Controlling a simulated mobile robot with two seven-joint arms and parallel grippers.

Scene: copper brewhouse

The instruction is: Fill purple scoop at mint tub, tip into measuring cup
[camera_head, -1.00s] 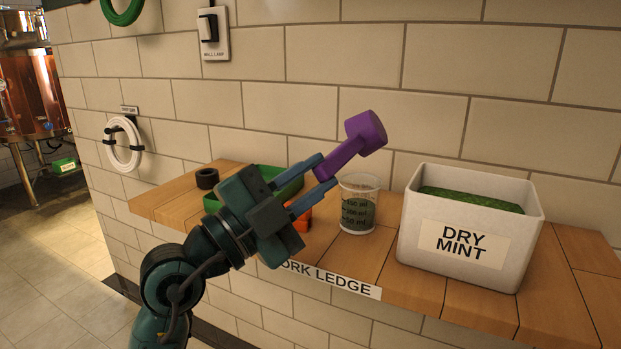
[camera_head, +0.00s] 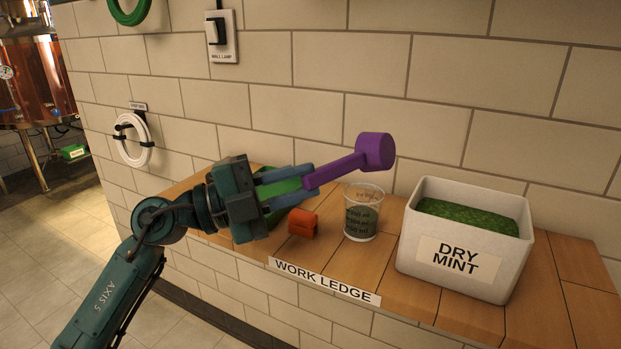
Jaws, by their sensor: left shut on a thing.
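The purple scoop (camera_head: 374,152) is held by its handle in my left gripper (camera_head: 308,181), which is shut on it. Its cup end points right, raised above and behind the measuring cup; what is inside the scoop cannot be seen. The clear measuring cup (camera_head: 362,226) stands upright on the ledge below, with dark markings and darker contents in its lower part. The white mint tub (camera_head: 413,247), labelled DRY MINT, stands to its right, holding green mint (camera_head: 470,216) below the rim. My right gripper is not in view.
An orange object (camera_head: 303,223) sits on the wooden work ledge (camera_head: 340,262) left of the cup. A green tray (camera_head: 279,215) lies partly hidden behind my gripper. The tiled wall (camera_head: 350,70) rises close behind; bare ledge lies right of the tub.

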